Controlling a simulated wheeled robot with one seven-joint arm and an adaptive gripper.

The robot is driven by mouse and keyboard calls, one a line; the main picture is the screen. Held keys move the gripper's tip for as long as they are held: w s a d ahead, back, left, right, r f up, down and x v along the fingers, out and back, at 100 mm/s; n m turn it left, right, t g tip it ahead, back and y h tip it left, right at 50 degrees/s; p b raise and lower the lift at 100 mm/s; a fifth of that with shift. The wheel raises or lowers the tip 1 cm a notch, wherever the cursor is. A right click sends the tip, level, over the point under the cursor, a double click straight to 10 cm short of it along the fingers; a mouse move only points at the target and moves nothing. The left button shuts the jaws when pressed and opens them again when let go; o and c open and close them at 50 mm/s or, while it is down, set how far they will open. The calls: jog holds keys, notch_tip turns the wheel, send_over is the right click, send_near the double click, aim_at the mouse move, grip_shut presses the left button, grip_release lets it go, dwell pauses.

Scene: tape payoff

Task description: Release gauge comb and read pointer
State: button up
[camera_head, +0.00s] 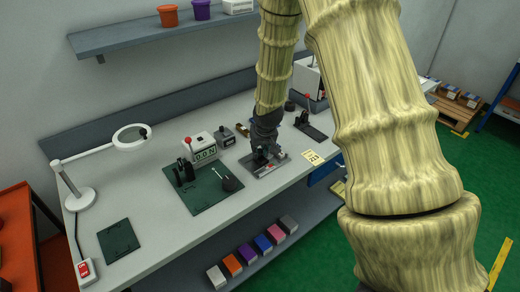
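My gripper (262,152) reaches down from above onto a small grey fixture plate (280,168) on the workbench. Dark parts and a small red spot show around its fingertips. The fingers are too small and too hidden to tell whether they are open or shut. I cannot make out a gauge comb or a pointer for certain; parts of the fixture are hidden behind my gripper.
A yellow card (311,157) lies right of the fixture. A magnifier lamp (131,137) and smaller mat (118,241) are at left. The bench (165,235) is clear between the mats.

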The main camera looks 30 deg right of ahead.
grip_shut()
jog(key=shift+d, duration=0.7)
jog(key=o, duration=0.8)
grip_release()
jog(key=shift+a, duration=0.1)
jog(key=shift+v, duration=5.95)
jog(key=shift+c, duration=0.3)
